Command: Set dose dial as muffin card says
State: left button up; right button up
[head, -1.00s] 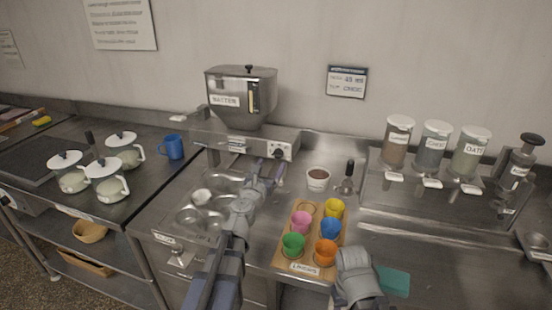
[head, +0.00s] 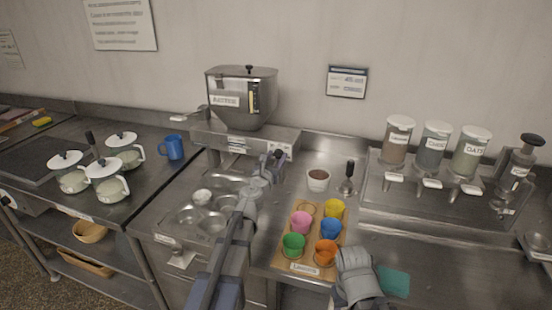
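The batter dispenser (head: 240,92), a steel hopper, stands on a base (head: 215,136) at the back of the counter. The dose dial is on the right part of the base's front, where my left gripper (head: 272,160) now covers it. Whether the gripper touches the dial, and whether its fingers are open or shut, I cannot tell. The muffin card (head: 347,82) hangs on the wall to the right; its small text is blurred. My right gripper (head: 358,278) is low in the picture, in front of the liner board; its fingers are not clear.
A wooden liner board (head: 282,262) holds several coloured cups. A brown-filled cup (head: 318,180) and a black-handled tool (head: 348,178) stand behind it. A muffin tin (head: 185,222) lies left of my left arm. Ingredient dispensers (head: 437,150) stand at the right.

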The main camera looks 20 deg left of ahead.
pick_arm(q)
grip_shut()
jog(key=shift+m, duration=0.3)
jog(key=m, duration=0.3)
jog(key=shift+m, duration=0.4)
jog(key=m, duration=0.4)
jog(key=shift+d+m, duration=0.1)
jog(key=shift+m, duration=0.2)
jog(key=m, duration=0.4)
jog(key=shift+f, duration=0.1)
jog(key=shift+d+m, duration=0.1)
jog(key=shift+m, duration=2.2)
